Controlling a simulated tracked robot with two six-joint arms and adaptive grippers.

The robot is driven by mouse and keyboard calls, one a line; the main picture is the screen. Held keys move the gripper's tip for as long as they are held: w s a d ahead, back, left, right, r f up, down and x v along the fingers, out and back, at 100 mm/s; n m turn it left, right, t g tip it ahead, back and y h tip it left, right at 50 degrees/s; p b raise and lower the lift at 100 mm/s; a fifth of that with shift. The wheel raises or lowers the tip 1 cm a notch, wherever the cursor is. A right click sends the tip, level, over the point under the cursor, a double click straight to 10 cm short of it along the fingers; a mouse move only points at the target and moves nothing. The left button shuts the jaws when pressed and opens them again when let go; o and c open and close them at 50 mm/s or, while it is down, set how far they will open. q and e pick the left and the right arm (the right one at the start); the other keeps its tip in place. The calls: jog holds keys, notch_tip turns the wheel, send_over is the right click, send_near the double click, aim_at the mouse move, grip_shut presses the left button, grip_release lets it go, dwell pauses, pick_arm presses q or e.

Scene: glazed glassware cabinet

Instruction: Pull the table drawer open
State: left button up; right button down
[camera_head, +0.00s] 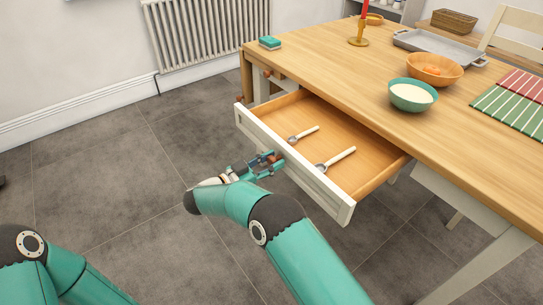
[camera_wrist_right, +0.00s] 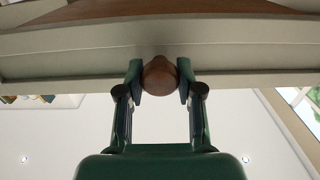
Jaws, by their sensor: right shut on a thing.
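The table drawer (camera_head: 329,197) has a pale front and a wooden inside, and it stands well out from the wooden table (camera_head: 330,75). Two spoon-like utensils with pale handles (camera_head: 341,157) lie in it. My right gripper (camera_head: 272,162) is at the outer face of the drawer front. In the right wrist view its two fingers are shut on the round brown drawer knob (camera_wrist_right: 159,76), one on each side. My left arm shows at the lower left of the head view, but its gripper is out of view.
The tiled floor (camera_head: 110,185) left of the drawer is clear.

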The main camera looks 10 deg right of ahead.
jog(key=shift+s+a+f, duration=0.1)
jog(key=shift+s+a, duration=0.05)
jog(key=c, duration=0.7)
grip_release()
jog(key=shift+c, duration=0.2)
notch_tip(320, 180, up, 10)
